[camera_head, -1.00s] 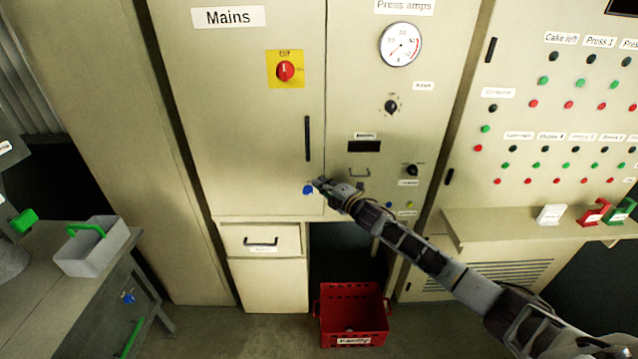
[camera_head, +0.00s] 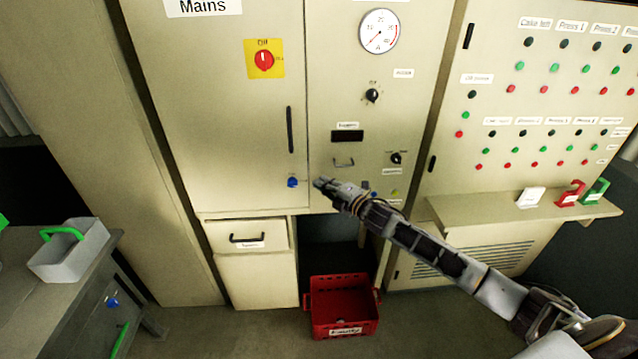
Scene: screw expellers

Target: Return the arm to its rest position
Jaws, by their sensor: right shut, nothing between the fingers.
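My right arm reaches in from the lower right. Its gripper (camera_head: 322,184) is shut and empty in front of the cabinet, just right of the blue knob (camera_head: 292,182) on the Mains door (camera_head: 225,120). A small gap shows between the fingertips and the knob. The red rotary switch (camera_head: 264,60) on its yellow plate sits higher on that door, under an "Off" label. My left gripper is not in view.
A red crate (camera_head: 310,318) stands on the floor below the arm. A ledge (camera_head: 450,210) at the right bears a white block (camera_head: 531,197) and red and green clamp-like pieces (camera_head: 572,193). A grey basket (camera_head: 90,253) with a green handle stands on the left bench.

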